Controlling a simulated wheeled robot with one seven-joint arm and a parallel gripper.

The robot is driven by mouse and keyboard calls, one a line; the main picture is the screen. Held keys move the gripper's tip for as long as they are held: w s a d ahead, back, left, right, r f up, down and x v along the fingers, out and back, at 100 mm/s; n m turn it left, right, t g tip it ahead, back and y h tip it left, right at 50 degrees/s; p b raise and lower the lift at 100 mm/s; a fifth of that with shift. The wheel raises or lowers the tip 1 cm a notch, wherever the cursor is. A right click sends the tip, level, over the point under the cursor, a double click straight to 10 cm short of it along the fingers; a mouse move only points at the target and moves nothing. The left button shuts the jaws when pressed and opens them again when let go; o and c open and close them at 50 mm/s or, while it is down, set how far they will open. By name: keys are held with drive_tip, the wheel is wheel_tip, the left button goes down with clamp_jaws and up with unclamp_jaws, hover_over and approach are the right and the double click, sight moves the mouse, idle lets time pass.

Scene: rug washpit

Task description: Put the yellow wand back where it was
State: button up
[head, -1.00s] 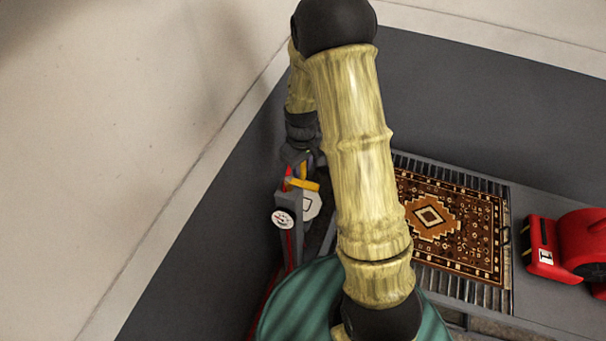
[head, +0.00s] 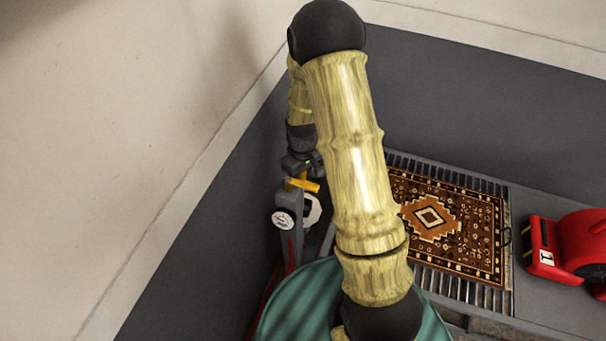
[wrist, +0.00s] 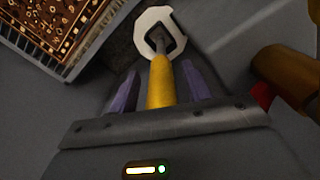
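In the wrist view the yellow wand (wrist: 160,82) lies between the two purple fingers of my gripper (wrist: 160,84). A gap shows on each side of it, so the fingers look open around it. Its grey tip points at a pale octagonal piece (wrist: 146,28) with a dark square opening; whether it sits inside I cannot tell. In the head view my gripper (head: 301,163) is above the grey stand (head: 292,235), its fingers mostly hidden. A yellow bar (head: 303,185) shows just below it; I cannot tell if this is the wand.
The stand bears a round white gauge (head: 283,220). A brown patterned rug (head: 455,225) lies on slats to the right. A red blower (head: 570,245) stands further right. A green round container (head: 300,300) is at the front. The wall rises close on the left.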

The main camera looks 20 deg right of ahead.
drive_tip(key=shift+r, duration=0.1)
wheel_tip(320, 180, up, 12)
drive_tip(key=shift+r+p, duration=0.1)
drive_tip(key=shift+p, duration=0.3)
idle(0.7)
drive_tip(key=shift+s+r, duration=0.3)
drive_tip(key=shift+s, duration=0.05)
drive_tip(key=s+r+m+t, duration=0.2)
drive_tip(key=s+r+m, duration=0.3)
drive_tip(key=s, duration=0.8)
drive_tip(key=shift+s+r+t, duration=0.2)
drive_tip(key=shift+r+t, duration=0.1)
drive_tip(key=shift+r, duration=0.2)
drive_tip(key=shift+w, duration=0.1)
